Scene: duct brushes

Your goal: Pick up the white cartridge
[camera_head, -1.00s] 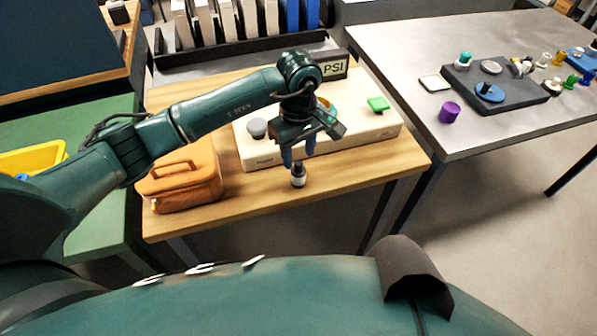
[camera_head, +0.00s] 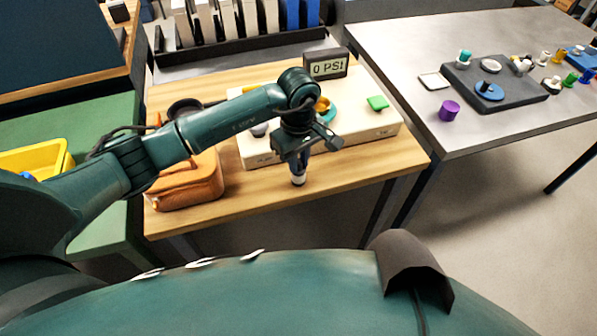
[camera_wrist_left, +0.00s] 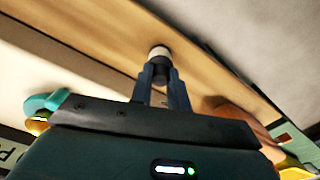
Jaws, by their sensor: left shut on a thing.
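The white cartridge (camera_head: 298,181) is a small cylinder with a dark band, upright at the front edge area of the wooden table. My left gripper (camera_head: 299,167) points down over it and is shut on its upper part. In the left wrist view the cartridge (camera_wrist_left: 159,53) shows a pale end and a dark band between the fingertips of my left gripper (camera_wrist_left: 161,72). The fingers hide part of it. Whether its base touches the table is hard to tell. My right gripper is not in view.
A cream panel (camera_head: 365,128) with a green knob (camera_head: 377,103) stands just behind the gripper. A brown leather bag (camera_head: 188,182) is to the left. A display (camera_head: 326,65) reads 0 PSI. The wooden table (camera_head: 345,180) is bare right of the cartridge.

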